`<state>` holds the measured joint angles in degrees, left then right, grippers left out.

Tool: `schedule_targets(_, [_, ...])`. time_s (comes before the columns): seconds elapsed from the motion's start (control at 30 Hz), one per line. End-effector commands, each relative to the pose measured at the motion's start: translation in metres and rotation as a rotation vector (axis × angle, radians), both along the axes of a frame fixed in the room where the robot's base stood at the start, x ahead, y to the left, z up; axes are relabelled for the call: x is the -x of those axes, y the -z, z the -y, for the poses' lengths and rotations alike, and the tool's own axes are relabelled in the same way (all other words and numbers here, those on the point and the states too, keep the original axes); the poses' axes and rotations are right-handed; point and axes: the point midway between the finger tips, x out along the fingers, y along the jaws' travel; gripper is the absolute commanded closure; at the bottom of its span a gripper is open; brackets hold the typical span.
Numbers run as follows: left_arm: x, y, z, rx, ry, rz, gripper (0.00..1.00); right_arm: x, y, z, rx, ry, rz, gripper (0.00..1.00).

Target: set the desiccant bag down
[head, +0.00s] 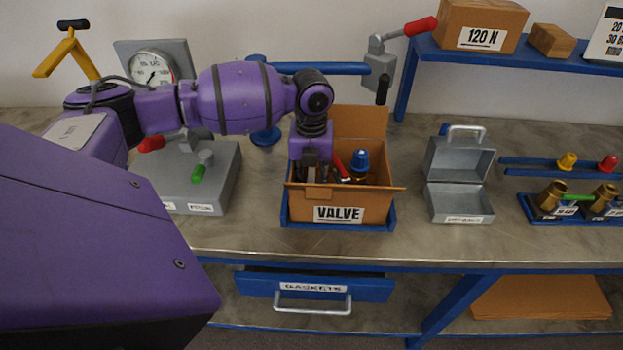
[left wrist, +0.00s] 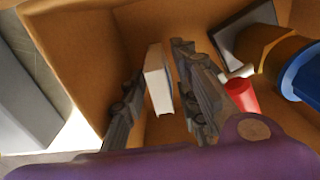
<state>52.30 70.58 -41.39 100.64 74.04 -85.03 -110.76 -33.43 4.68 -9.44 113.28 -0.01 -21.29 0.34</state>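The desiccant bag, a small white packet (left wrist: 157,80), stands inside the cardboard box labelled VALVE (head: 372,207). My left gripper (left wrist: 160,75) reaches down into this box. Its two dark fingers are open on either side of the bag, and narrow gaps show between bag and fingers. In the head view the fingertips and the bag are hidden by the box's front wall and my wrist. My right gripper is in neither view.
A valve with a blue cap (head: 360,160) and red handle (left wrist: 241,95) lies right of my fingers in the box. A blue tray (head: 340,227) holds the box. A grey metal case (head: 460,200) stands open to the right, with free bench between them.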

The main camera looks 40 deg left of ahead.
Motion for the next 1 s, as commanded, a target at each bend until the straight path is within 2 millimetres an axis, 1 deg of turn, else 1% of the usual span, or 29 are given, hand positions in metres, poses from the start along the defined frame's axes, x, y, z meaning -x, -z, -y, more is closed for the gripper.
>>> schedule_targets(0.07, [0.0, -0.002, 0.0, -0.001, 0.0, 0.001, 0.72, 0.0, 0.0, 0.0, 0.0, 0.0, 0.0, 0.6])
schedule_targets(0.17, [-0.001, -0.011, 0.0, 0.001, 0.0, 0.003, 0.72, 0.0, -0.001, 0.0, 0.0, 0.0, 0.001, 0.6])
schedule_targets(0.27, [-0.001, -0.028, 0.0, -0.001, 0.001, 0.004, 0.72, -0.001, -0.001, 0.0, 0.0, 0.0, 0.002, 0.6])
schedule_targets(0.5, [-0.001, -0.081, 0.0, 0.0, 0.0, 0.004, 0.72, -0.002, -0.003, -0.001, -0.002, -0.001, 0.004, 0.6])
schedule_targets(0.6, [-0.001, -0.099, 0.0, 0.0, 0.0, 0.002, 0.72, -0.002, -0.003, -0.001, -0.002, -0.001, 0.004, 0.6])
schedule_targets(0.7, [-0.001, -0.113, 0.0, 0.001, -0.001, 0.002, 0.72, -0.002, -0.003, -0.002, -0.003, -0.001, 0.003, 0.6])
schedule_targets(0.83, [0.0, -0.121, 0.0, 0.0, -0.001, 0.0, 0.72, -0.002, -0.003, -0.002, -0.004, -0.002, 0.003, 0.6])
schedule_targets(1.0, [0.0, -0.124, 0.0, 0.001, -0.001, -0.002, 0.72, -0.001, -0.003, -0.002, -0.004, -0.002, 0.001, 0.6])
